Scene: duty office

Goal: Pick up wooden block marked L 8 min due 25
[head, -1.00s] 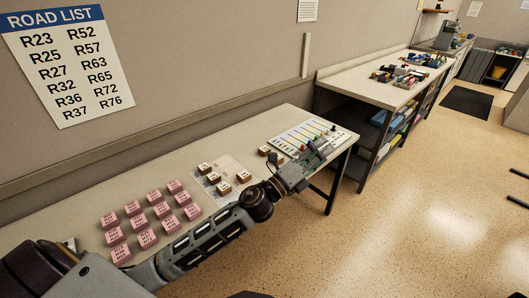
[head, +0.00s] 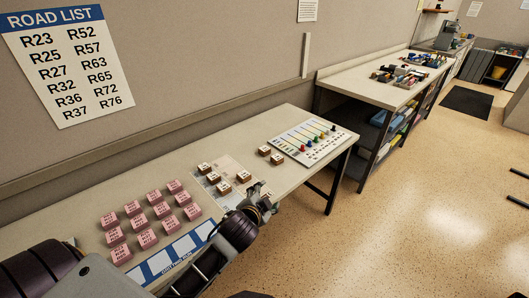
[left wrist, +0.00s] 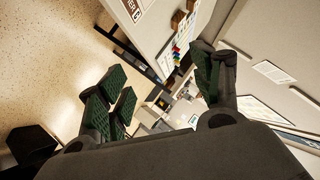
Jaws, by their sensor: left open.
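Several small wooden blocks with white marked tops stand on the near table. Some are on a printed sheet (head: 228,167), including one block (head: 244,176) close to my left gripper. Two more blocks (head: 270,154) stand to the right, beside the board with coloured pegs (head: 310,143). The marks are too small to read, so I cannot tell which block is L 8 min due 25. My left gripper (head: 262,192) is open and empty by the table's front edge, in front of the sheet. Its spread green-padded fingers show in the left wrist view (left wrist: 160,90). My right gripper is not in view.
Several pink blocks (head: 147,222) stand in rows at the left of the table (head: 90,197). A blue-bordered strip with white boxes (head: 178,257) lies at the front edge. A road list sign (head: 68,62) hangs on the wall. A second table (head: 345,83) stands beyond.

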